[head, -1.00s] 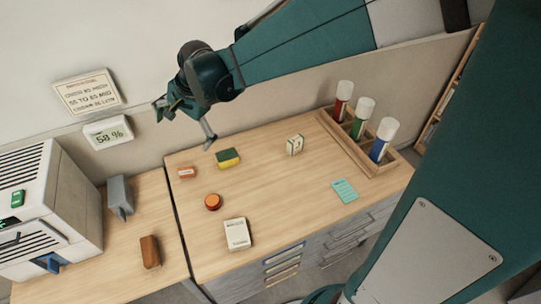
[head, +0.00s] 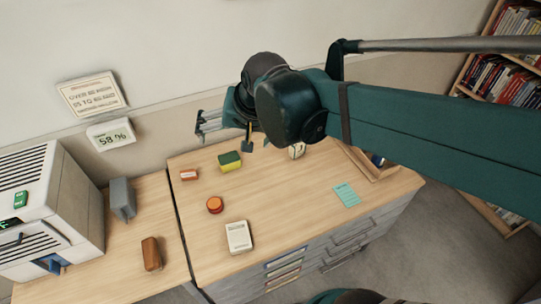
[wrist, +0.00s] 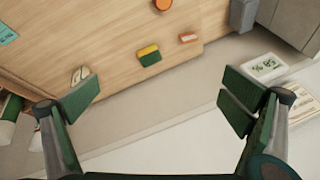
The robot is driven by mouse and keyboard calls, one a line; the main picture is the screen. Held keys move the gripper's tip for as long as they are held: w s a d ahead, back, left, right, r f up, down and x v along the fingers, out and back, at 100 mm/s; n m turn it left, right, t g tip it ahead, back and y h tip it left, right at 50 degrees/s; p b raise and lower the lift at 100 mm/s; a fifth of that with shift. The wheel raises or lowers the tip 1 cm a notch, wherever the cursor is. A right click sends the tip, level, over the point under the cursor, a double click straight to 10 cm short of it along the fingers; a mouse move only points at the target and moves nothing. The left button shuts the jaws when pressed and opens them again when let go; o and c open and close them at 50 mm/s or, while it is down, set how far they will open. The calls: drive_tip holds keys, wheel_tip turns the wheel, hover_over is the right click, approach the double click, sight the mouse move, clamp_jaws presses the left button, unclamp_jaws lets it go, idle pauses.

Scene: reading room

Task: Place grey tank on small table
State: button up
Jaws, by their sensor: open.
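The grey tank (head: 122,199) is a tall, narrow grey container beside the white machine, on the narrower wooden table (head: 110,262) at the left. Which surface is the small table, I cannot tell for sure. The tank also shows at the top edge of the wrist view (wrist: 243,14), partly cut off. My gripper (head: 224,136) is open and empty, above the back edge of the wider desk, right of the tank and well apart from it. In the wrist view its spread fingers (wrist: 160,105) have nothing between them.
The wider desk (head: 290,210) holds a yellow-green sponge (head: 229,161), a small orange box (head: 189,175), an orange round item (head: 214,205), a white box (head: 239,237) and a teal card (head: 346,195). The white machine (head: 75,215) stands left of the tank. A brown item (head: 151,254) lies in front.

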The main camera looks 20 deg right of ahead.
drive_tip(key=s+d+n, duration=0.2)
drive_tip(key=s+d, duration=0.1)
drive_tip(key=s, duration=0.2)
drive_tip(key=s+d+f+n+t+h, duration=0.1)
drive_tip(key=s+d+n, duration=0.1)
drive_tip(key=s, duration=0.4)
drive_tip(key=shift+d+n+t, duration=0.3)
drive_tip(key=shift+d, duration=0.45)
